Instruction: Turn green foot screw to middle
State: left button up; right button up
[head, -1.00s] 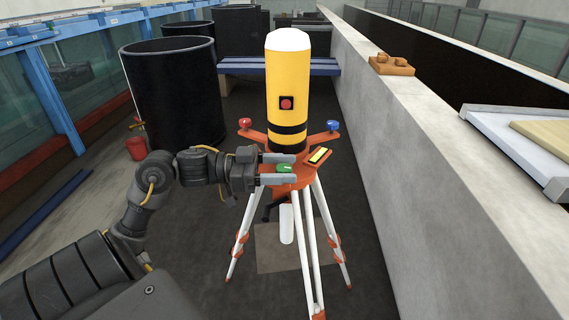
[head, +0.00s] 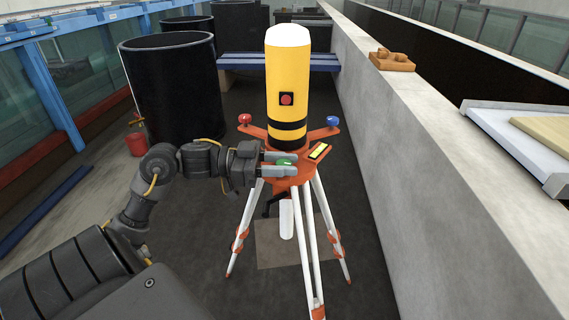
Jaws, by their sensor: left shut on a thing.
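The green foot screw (head: 285,162) sits on the near arm of the orange tripod head (head: 309,170). My left gripper (head: 282,163) comes in from the left and is shut on the green foot screw, one finger on its far side and one on its near side. The red foot screw (head: 245,119) and the blue foot screw (head: 332,121) stand on the back arms. A yellow level vial (head: 319,152) lies on the right of the head. The yellow cylinder (head: 287,75) with a red button stands upright on top. My right gripper is not in view.
White tripod legs (head: 302,240) with orange clamps spread to the floor. A concrete wall (head: 410,160) runs along the right side. A large black tank (head: 170,90) and a blue bench (head: 240,62) stand behind. The floor at front left is partly clear.

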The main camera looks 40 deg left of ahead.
pick_arm(q)
jog(key=m+g+h, duration=0.1)
jog(key=m+g, duration=0.1)
jog(key=shift+w+g+h, duration=0.1)
jog(key=shift+g+h, duration=0.2)
jog(key=shift+a+m+g+h, duration=0.1)
jog(key=shift+m+g+h, duration=0.4)
jog(key=shift+m+g, duration=0.4)
jog(key=shift+m+g+h+b, duration=0.5)
jog(key=shift+m+g+b, duration=0.95)
jog(key=shift+g, duration=1.25)
jog(key=shift+m+g, duration=0.25)
jog(key=shift+g, duration=0.05)
jog(key=o, duration=1)
jog(key=shift+c, duration=0.2)
